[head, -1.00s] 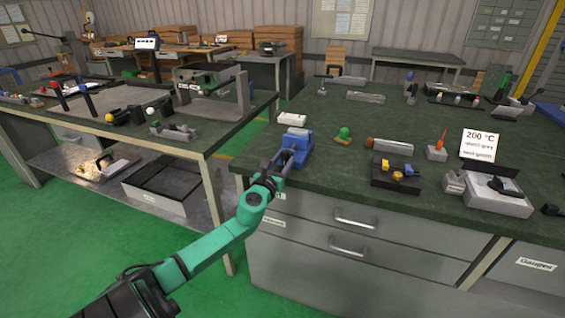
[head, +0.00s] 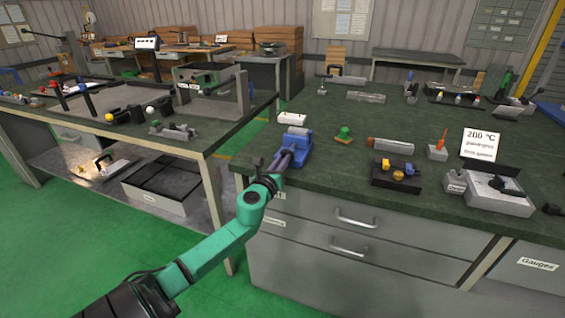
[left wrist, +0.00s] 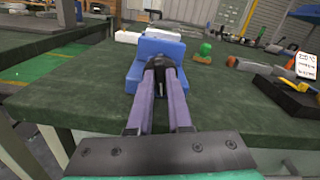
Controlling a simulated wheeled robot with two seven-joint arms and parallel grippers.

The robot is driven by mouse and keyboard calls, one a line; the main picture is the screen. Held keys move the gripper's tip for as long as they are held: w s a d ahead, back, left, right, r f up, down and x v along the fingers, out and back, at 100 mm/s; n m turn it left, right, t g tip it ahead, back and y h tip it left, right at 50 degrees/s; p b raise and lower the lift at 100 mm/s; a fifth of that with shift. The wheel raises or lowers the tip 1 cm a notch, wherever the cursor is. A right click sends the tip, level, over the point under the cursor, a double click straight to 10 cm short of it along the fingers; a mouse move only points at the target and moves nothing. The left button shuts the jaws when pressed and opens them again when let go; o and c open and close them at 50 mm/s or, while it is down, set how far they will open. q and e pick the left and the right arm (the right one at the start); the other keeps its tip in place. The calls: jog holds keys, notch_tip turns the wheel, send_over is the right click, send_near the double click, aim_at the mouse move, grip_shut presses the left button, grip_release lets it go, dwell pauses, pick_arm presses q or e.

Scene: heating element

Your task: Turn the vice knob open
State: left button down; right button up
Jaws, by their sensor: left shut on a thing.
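The blue vice (head: 296,146) sits at the left front corner of the green worktop; it also shows in the left wrist view (left wrist: 157,47). Its dark knob (left wrist: 159,72) is on the side facing me, between my fingertips. My left gripper (head: 287,158) reaches it from the front, and its two long purple fingers (left wrist: 164,84) are shut on the knob. The fingers partly hide the knob, so its exact angle is hard to tell. My right gripper is in neither view.
A white box (head: 292,119) lies behind the vice.

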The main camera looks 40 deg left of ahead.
pick_arm(q)
jog(key=n, duration=0.3)
jog(key=shift+n, duration=0.4)
jog(key=n, duration=0.4)
jog(key=shift+a+f+n, duration=0.1)
jog(key=shift+n, duration=0.2)
jog(key=n, duration=0.9)
jog(key=shift+f+p, duration=0.15)
jog(key=shift+p, duration=0.15)
jog(key=n+p, duration=0.1)
jog(key=n, duration=0.2)
jog(key=shift+n, duration=0.3)
jog(key=n+p, duration=0.1)
jog(key=n, duration=0.2)
jog(key=shift+f+n+p, duration=0.1)
jog(key=shift+n+p, duration=0.2)
jog(key=shift+p, duration=0.1)
jog(key=n+p, duration=0.2)
jog(key=n, duration=0.3)
jog(key=shift+p, duration=0.35)
jog(key=shift+d+f+n+p, duration=0.1)
jog(key=shift+n+p, duration=0.3)
jog(key=shift+n, duration=0.45)
jog(key=shift+d+f+n+p, duration=0.1)
jog(key=shift+n+p, duration=0.25)
jog(key=shift+n, duration=0.5)
